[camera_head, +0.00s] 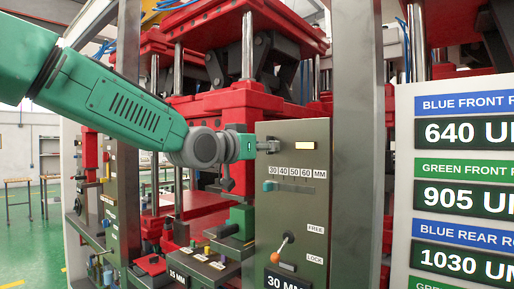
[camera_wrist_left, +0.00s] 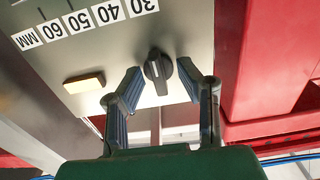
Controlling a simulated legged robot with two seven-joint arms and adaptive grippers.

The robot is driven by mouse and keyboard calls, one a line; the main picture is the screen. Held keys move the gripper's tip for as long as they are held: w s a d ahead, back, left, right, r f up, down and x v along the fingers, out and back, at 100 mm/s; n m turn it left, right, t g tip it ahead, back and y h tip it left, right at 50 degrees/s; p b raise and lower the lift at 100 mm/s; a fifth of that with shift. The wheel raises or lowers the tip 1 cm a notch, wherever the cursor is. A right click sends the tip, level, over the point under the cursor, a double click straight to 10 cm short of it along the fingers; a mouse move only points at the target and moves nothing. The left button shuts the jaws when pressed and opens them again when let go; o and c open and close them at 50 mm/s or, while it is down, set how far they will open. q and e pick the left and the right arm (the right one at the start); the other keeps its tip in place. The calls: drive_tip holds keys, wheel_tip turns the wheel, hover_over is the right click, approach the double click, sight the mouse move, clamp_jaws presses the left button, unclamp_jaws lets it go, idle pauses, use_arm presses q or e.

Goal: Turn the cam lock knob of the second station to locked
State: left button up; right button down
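My left gripper (camera_head: 264,146) is at the upper left of a grey station panel (camera_head: 262,215) in the head view. In the left wrist view the gripper (camera_wrist_left: 158,75) is open, its two blue-grey fingers on either side of a black rotary knob (camera_wrist_left: 160,70). I see gaps between the fingers and the knob. In the head view the gripper hides most of the knob. No lock label shows beside it. Lower on the panel, a lever (camera_head: 283,244) stands beside FREE and LOCK labels (camera_head: 315,243). My right gripper is not in view.
The panel has a lit indicator (camera_head: 312,147), a 30–60 MM slider (camera_head: 268,186) and a 30 MM display (camera_head: 286,281). A grey post (camera_head: 357,150) stands to the right. Red press parts (camera_head: 225,105) lie behind. A sign board (camera_head: 404,190) stands at far right.

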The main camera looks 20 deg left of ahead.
use_arm(q)
drive_tip(key=v, duration=1.2)
drive_tip(key=shift+w, duration=0.1)
drive_tip(key=shift+r, duration=0.1)
